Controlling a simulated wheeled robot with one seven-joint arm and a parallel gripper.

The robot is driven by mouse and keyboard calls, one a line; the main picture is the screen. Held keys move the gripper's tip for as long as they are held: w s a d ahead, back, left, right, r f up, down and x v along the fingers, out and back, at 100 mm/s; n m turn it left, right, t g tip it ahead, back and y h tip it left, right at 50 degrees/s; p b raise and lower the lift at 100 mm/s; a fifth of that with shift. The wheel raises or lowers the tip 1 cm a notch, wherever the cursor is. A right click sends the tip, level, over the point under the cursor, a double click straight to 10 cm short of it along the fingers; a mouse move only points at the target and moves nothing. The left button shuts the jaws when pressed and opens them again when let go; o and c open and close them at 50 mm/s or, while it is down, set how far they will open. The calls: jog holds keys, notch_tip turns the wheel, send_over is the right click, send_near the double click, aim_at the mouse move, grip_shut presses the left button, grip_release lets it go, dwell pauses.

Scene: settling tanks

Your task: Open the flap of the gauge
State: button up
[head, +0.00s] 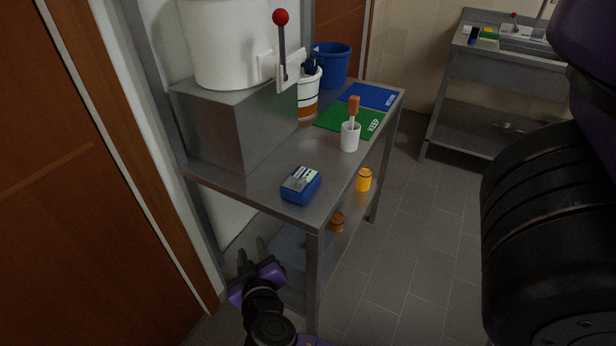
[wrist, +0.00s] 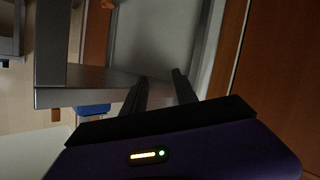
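A small blue box with a grey top and a pale label, which looks like the gauge (head: 300,186), sits on the front corner of the steel table (head: 250,178). I cannot make out whether its flap is open or shut. My gripper (head: 252,249) is low at the table's front left, below the tabletop and apart from the gauge. Its two fingers stand apart with nothing between them. In the wrist view my gripper (wrist: 162,88) points toward the table's underside, and a blue patch (wrist: 95,109), probably the gauge, shows past the steel edge.
A grey block (head: 225,125) with a white tank and red-knobbed lever (head: 281,45) stands behind the gauge. A white cup (head: 350,136) with an orange-handled tool, a green mat (head: 335,118), a blue mat (head: 368,96) and a blue bucket (head: 331,62) are farther back.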

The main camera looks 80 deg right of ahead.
jog(key=d+r+m+g+h, duration=0.1)
jog(key=r, duration=0.1)
jog(key=d+r+m+g+h, duration=0.1)
jog(key=d+r+m, duration=0.1)
jog(key=w+d+r+m+g+h, duration=0.1)
jog(key=d+r, duration=0.1)
jog(key=shift+w+r+m+g+h, duration=0.1)
jog(key=shift+m+g+h, duration=0.2)
jog(key=shift+m+g, duration=0.1)
jog(key=m+g+h, duration=0.2)
jog(key=m+g, duration=0.6)
jog(key=m, duration=0.1)
send_near(308, 180)
jog(key=x, duration=0.3)
jog(key=r+p+x, duration=0.1)
jog(key=x, duration=0.2)
jog(key=r+x, duration=0.1)
jog(key=x, duration=0.3)
jog(key=shift+d+r+p, duration=0.1)
jog(key=shift+r+p, duration=0.05)
jog(key=shift+p, duration=0.15)
jog(key=shift+c, duration=0.2)
grip_shut()
